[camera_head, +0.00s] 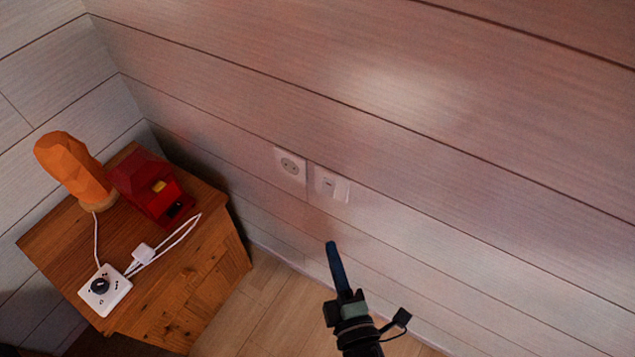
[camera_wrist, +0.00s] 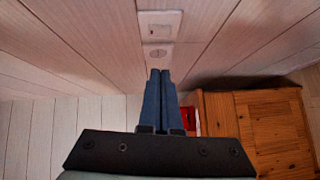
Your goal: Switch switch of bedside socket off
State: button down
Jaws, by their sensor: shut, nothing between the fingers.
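A white wall socket (camera_head: 291,165) with a round outlet sits on the plank wall. A white switch plate (camera_head: 332,186) with a rocker is right beside it, to its right. The blue fingertips (camera_wrist: 160,73) point towards the outlet in the wrist view.
A wooden nightstand (camera_head: 206,285) stands to the left against the wall. On it are an orange lamp (camera_head: 75,170), a red object (camera_head: 150,187), and a white device (camera_head: 105,290) with a black knob and white cable. The wall around the plates is clear.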

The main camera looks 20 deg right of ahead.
jog(key=shift+s+a+f, duration=0.2)
jog(key=shift+s+a, duration=0.05)
jog(key=shift+a, duration=0.05)
jog(key=b, duration=0.1)
send_near(323, 191)
jog(key=w+a, duration=0.3)
jog(key=shift+w+d+f+b, duration=0.1)
jog(key=shift+w+d+b, duration=0.15)
jog(key=shift+w+d, duration=0.6)
jog(key=shift+w+d+f+b, duration=0.1)
jog(key=shift+w+d+b, duration=0.1)
jog(key=shift+w+d, duration=0.6)
jog(key=shift+s+d, duration=0.15)
jog(key=shift+s, duration=0.05)
